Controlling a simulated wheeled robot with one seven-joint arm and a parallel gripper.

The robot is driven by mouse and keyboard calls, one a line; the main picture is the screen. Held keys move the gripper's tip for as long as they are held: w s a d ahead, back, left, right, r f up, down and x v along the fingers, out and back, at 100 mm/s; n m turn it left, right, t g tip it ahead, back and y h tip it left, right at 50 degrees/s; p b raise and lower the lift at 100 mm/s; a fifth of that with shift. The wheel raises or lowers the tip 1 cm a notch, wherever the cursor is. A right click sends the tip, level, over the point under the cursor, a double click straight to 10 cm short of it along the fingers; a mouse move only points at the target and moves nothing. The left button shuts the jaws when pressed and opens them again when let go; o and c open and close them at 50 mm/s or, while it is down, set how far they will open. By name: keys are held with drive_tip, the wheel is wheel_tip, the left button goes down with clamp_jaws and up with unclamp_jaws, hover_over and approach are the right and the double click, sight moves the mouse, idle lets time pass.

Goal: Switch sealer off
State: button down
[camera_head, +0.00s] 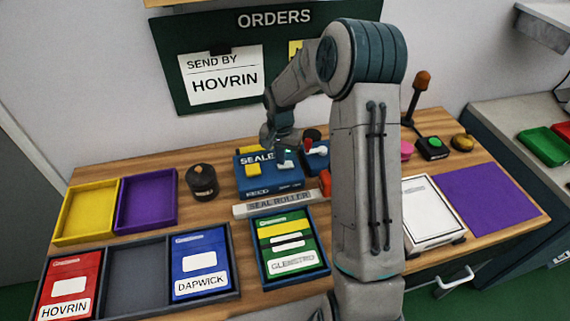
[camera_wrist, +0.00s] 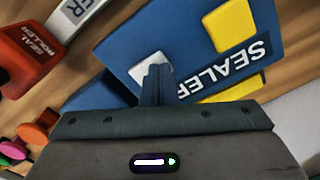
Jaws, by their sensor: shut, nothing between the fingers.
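The sealer (camera_head: 270,184) is a blue box with a "SEALER" label and yellow parts, standing near the middle of the wooden table. In the wrist view its blue top (camera_wrist: 195,50) shows upside down, with a yellow block (camera_wrist: 230,22). A small white part (camera_wrist: 142,71) sits on the blue surface right by my fingertips; I cannot tell its switch position. My gripper (camera_head: 284,158) is over the right side of the sealer, pointing down. In the wrist view its fingers (camera_wrist: 156,74) are together and empty. I cannot tell whether they touch the white part, which they partly hide.
The seal roller bar (camera_head: 278,204) lies in front, with a red end (camera_head: 325,183). A smaller blue box (camera_head: 316,162) with a white lever stands right of the sealer. A dark jar (camera_head: 202,181) is on the left. Trays with labelled packets fill the table's front.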

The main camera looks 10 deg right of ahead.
drive_tip(key=shift+f+b, duration=0.35)
drive_tip(key=shift+f, duration=0.15)
drive_tip(key=shift+r, duration=0.15)
drive_tip(key=shift+r+p, duration=2.05)
drive_tip(key=shift+r, duration=1.35)
drive_tip(key=s+r+n+t, duration=0.2)
drive_tip(key=s+r+n, duration=0.1)
drive_tip(key=s+r, duration=1.05)
drive_tip(key=s+r+n+t, duration=0.1)
drive_tip(key=s+r+n, duration=0.2)
drive_tip(key=s, duration=1.1)
drive_tip(key=shift+s+r+t, duration=0.15)
drive_tip(key=shift+s+t, duration=0.1)
drive_tip(key=shift+t, duration=0.05)
